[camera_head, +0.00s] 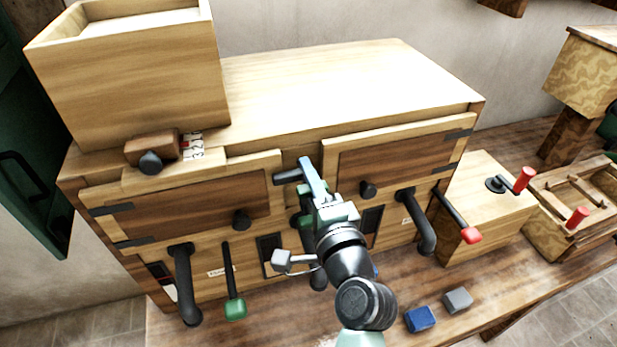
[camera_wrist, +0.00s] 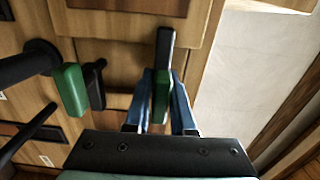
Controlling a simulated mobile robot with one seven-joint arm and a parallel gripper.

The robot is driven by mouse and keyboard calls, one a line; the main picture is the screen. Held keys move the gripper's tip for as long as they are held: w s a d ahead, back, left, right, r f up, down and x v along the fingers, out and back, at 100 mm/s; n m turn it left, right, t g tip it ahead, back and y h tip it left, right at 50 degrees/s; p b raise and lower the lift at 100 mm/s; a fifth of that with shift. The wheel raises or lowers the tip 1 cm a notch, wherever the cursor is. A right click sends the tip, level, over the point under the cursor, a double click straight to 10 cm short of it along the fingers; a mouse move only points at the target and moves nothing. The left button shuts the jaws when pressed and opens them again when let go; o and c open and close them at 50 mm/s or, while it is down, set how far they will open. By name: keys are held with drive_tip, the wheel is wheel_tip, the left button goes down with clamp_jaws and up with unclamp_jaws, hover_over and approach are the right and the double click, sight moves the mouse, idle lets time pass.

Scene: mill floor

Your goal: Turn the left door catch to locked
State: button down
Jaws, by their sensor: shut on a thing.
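The cabinet (camera_head: 300,150) has a left door (camera_head: 195,205) and a right door (camera_head: 405,160), both closed against the front. A dark catch bar (camera_head: 287,176) sits high between the doors. Its arm points left, toward the left door's frame; it also shows in the wrist view (camera_wrist: 165,50). My gripper (camera_head: 310,177) is shut on this catch, with its blue fingers on either side of a green part (camera_wrist: 160,97). A second green-and-black catch (camera_wrist: 72,89) sits below the held one, apart from my fingers. My fingers and wrist hide part of the held catch in the head view.
Below the doors are black elbow handles (camera_head: 184,285), a green-tipped lever (camera_head: 235,308) and a red-tipped lever (camera_head: 471,234). A wooden hopper (camera_head: 130,80) stands on the cabinet's left. Blue (camera_head: 420,319) and grey (camera_head: 458,300) blocks lie on the bench.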

drive_tip(key=c, duration=0.8)
unclamp_jaws()
drive_tip(key=b+v, duration=0.3)
drive_tip(key=v, duration=1)
